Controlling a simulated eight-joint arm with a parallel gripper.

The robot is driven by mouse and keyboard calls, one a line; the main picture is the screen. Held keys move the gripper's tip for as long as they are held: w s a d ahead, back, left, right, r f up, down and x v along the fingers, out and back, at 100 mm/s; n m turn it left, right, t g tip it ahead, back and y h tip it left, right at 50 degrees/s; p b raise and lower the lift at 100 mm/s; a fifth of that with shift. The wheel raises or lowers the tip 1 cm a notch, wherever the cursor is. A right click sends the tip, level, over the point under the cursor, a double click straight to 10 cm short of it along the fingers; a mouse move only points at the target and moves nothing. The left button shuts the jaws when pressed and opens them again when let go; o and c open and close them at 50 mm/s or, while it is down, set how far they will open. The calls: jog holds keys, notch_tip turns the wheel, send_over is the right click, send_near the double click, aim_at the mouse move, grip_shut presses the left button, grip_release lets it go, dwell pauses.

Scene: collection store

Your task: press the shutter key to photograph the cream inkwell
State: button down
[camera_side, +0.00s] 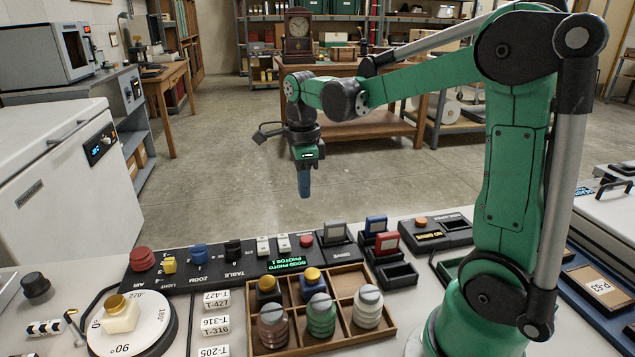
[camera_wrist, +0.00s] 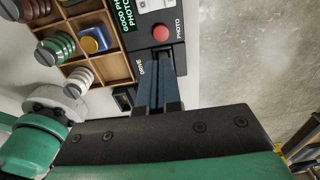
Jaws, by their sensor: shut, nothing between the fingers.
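The cream inkwell (camera_side: 120,318) with a gold cap stands on the round white turntable (camera_side: 105,340) at the lower left of the side view. The red shutter key (camera_side: 306,241) sits on the black control strip; in the wrist view it shows as a red round button (camera_wrist: 161,33) beside the word PHOTO. My gripper (camera_side: 304,192) points down with its fingers together and empty, well above the bench. In the wrist view my blue fingertips (camera_wrist: 161,57) appear just below the red key in the picture, apart from it in height.
The control strip (camera_side: 217,258) also carries a red knob (camera_side: 142,258), a blue knob (camera_side: 199,253) and a green display reading GOOD PHOTOS (camera_side: 287,264). A wooden compartment tray (camera_side: 338,337) of several inkwells stands in front. Card holders (camera_side: 397,273) stand to the right.

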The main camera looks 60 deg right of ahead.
jog(key=shift+r, duration=1.4)
jog(key=s+a+f+n+t, duration=0.1)
jog(key=a+n, duration=0.4)
jog(key=n, duration=0.8)
jog(key=s+a+f+n+t, duration=0.1)
jog(key=s+a+n+t, duration=0.3)
jog(key=n, duration=0.9)
jog(key=shift+a+f+n+t, duration=0.15)
jog(key=shift+a+n+t, duration=0.25)
jog(key=shift+a+t, duration=0.6)
